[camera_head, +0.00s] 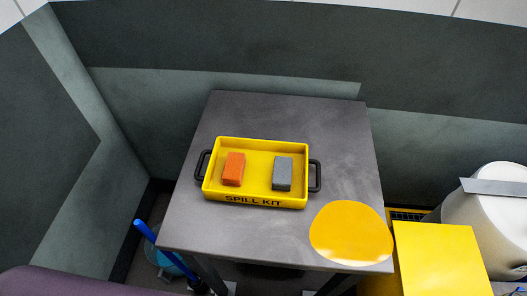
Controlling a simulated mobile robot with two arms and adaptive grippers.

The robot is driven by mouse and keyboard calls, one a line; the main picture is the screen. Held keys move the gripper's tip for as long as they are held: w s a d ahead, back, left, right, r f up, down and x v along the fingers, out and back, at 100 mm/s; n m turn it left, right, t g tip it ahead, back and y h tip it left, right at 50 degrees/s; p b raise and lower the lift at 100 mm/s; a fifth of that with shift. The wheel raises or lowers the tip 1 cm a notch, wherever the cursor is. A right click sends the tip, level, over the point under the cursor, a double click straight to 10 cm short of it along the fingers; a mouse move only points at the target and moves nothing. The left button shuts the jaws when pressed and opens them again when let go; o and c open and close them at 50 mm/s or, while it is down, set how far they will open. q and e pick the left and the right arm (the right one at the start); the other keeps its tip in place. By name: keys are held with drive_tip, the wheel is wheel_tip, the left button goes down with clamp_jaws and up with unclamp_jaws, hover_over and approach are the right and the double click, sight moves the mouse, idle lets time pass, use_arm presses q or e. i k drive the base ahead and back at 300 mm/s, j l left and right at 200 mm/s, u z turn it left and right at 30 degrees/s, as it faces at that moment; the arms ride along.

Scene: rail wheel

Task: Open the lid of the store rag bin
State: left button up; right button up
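No thing in the camera_head view is labelled as the rag bin, so I cannot tell for sure which one it is. A square, flat yellow top (440,258) stands at the lower right, beside the table, cut off by the bottom edge. A round, flat yellow disc (351,232) shows at the table's front right corner; I cannot tell whether it is a lid. Neither of my grippers is in view.
A grey table (290,118) carries a yellow spill kit tray (225,189) with black handles, holding an orange block (233,169) and a grey block (282,173). A white rounded object (492,215) stands at right. A blue handle (145,231) is left of the table.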

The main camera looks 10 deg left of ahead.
sight(436, 259)
drive_tip(key=z, duration=1.9)
